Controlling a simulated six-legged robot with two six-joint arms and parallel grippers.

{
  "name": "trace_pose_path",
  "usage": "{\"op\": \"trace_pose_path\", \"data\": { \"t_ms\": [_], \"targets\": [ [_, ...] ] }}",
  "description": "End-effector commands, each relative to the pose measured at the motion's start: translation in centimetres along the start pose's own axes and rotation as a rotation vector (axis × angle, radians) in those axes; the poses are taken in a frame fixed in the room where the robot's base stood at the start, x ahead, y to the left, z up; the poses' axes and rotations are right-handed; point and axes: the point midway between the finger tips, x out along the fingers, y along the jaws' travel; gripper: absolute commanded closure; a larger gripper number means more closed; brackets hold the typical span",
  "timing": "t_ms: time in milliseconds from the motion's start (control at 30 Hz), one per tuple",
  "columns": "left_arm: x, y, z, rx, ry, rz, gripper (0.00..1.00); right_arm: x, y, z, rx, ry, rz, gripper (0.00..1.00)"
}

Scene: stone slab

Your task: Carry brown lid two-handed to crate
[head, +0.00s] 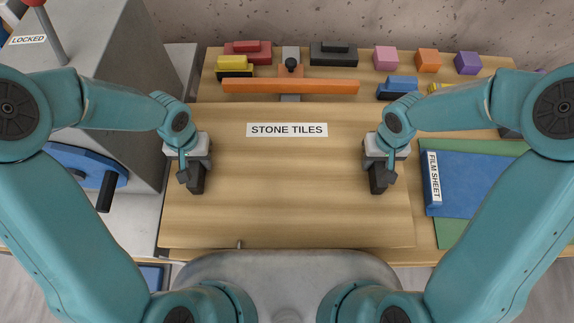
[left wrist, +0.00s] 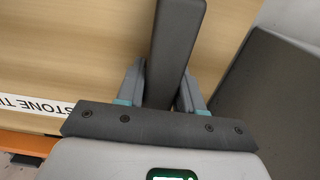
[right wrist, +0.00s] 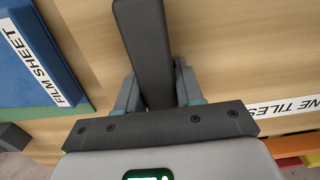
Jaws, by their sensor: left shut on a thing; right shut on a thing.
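The brown lid (head: 287,195) is a wide, pale wooden panel with a STONE TILES label (head: 287,129) near its far edge. It lies roughly level in front of my body and has a dark bar handle on each side. My left gripper (head: 190,168) is shut on the left handle (left wrist: 176,50). My right gripper (head: 380,168) is shut on the right handle (right wrist: 146,50). The lid also shows beneath the handles in the left wrist view (left wrist: 80,45) and the right wrist view (right wrist: 230,55). I cannot make out a crate; whatever is under the lid is hidden.
Behind the lid are an orange bar (head: 290,86) and several coloured blocks on a wooden table. A blue block labelled FILM SHEET (head: 470,185) lies close to its right.

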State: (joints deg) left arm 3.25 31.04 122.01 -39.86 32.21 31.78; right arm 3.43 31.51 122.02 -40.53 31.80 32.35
Motion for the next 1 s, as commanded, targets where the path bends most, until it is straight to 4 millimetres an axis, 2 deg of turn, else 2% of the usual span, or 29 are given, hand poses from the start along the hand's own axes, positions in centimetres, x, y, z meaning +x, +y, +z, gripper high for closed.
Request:
{"op": "trace_pose_path", "data": {
  "t_ms": [367, 800, 1000],
  "targets": [
    [-0.6, 0.1, -0.1, 0.0, 0.005, 0.001, 1.0, -0.5, 0.0, -0.1, 0.0, 0.003, -0.001, 1.0],
    [-4.4, 0.1, -0.1, 0.0, 0.004, 0.001, 1.0, -4.4, -0.1, -0.1, 0.0, 0.002, -0.001, 1.0],
    [-5.2, 0.1, -0.1, 0.0, 0.004, 0.001, 1.0, -5.2, -0.1, -0.1, 0.0, 0.002, -0.001, 1.0]
  ]
}}
